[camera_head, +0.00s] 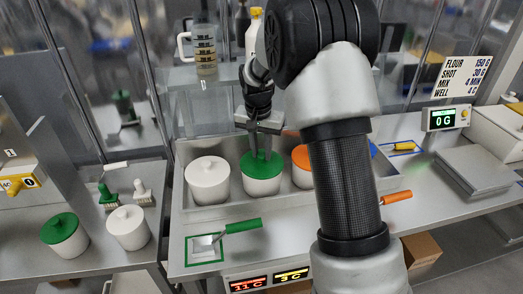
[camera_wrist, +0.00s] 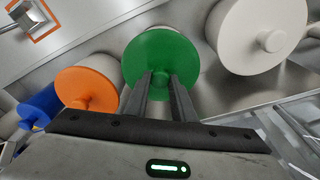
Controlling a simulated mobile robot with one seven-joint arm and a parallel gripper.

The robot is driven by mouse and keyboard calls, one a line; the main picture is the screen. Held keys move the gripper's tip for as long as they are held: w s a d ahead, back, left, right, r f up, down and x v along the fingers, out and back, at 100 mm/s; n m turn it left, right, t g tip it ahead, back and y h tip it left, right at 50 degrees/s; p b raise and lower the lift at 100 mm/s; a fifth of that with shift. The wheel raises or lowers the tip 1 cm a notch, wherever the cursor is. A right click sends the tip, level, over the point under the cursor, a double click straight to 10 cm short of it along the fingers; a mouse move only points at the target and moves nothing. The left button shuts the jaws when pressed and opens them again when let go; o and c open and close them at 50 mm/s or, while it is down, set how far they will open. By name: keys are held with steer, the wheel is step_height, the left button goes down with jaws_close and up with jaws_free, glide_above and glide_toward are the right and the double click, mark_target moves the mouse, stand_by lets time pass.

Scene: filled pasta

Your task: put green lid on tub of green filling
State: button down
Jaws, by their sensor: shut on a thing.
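My gripper (camera_head: 261,144) is shut on the knob of the green lid (camera_head: 261,165), pointing down from above. The green lid sits on top of a white tub (camera_head: 262,185) in the metal tray, and I see no gap between them. In the wrist view the fingers (camera_wrist: 163,78) meet over the middle of the green lid (camera_wrist: 150,52). The tub's contents are hidden under the lid.
A white-lidded tub (camera_head: 208,181) stands left of the green one. An orange-lidded tub (camera_head: 301,160) stands to the right, partly behind my arm. A blue lid (camera_wrist: 38,106) shows further along. A green-handled scraper (camera_head: 230,230) lies on the counter in front.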

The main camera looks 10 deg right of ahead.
steer(key=c, duration=0.9)
jaws_free()
steer(key=shift+c, duration=0.2)
steer(key=shift+r, duration=0.1)
steer(key=shift+r+p, duration=1.7)
steer(key=shift+r, duration=0.75)
steer(key=shift+r+p, duration=0.65)
steer(key=shift+r, duration=0.35)
jaws_close()
